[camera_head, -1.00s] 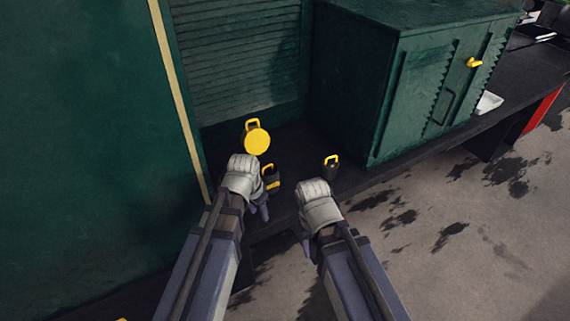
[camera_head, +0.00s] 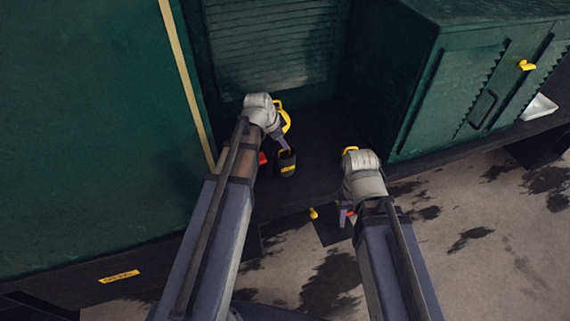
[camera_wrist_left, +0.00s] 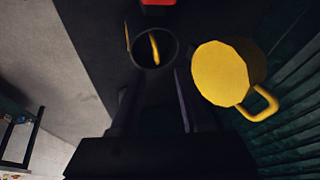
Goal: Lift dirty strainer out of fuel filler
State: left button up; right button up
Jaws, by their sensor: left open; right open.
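The fuel filler (camera_head: 287,164) is a short black cylinder with a yellow band on the dark ledge. In the left wrist view its round opening (camera_wrist_left: 140,62) faces me, with a yellow handle (camera_wrist_left: 155,47), apparently the strainer's, inside. The strainer's body is hidden. My left gripper (camera_head: 279,140) is open just above the filler; in its wrist view the fingers (camera_wrist_left: 157,104) are apart, with nothing between them.
A yellow round cap (camera_wrist_left: 220,72) with a loop handle is close beside the filler. A red object (camera_wrist_left: 158,5) lies on its other side. A green louvred cabinet (camera_head: 440,90) bounds the right, a green wall (camera_head: 90,120) the left.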

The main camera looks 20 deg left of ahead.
pick_arm(q)
jog(key=b, duration=0.4)
send_over(284, 157)
jog(key=shift+f, duration=2.2)
jog(key=shift+w+f+b, duration=0.15)
jog(key=shift+f+b, duration=0.25)
jog(key=shift+b, duration=0.05)
jog(key=shift+d+r, duration=0.1)
jog(key=shift+c, duration=0.4)
grip_shut()
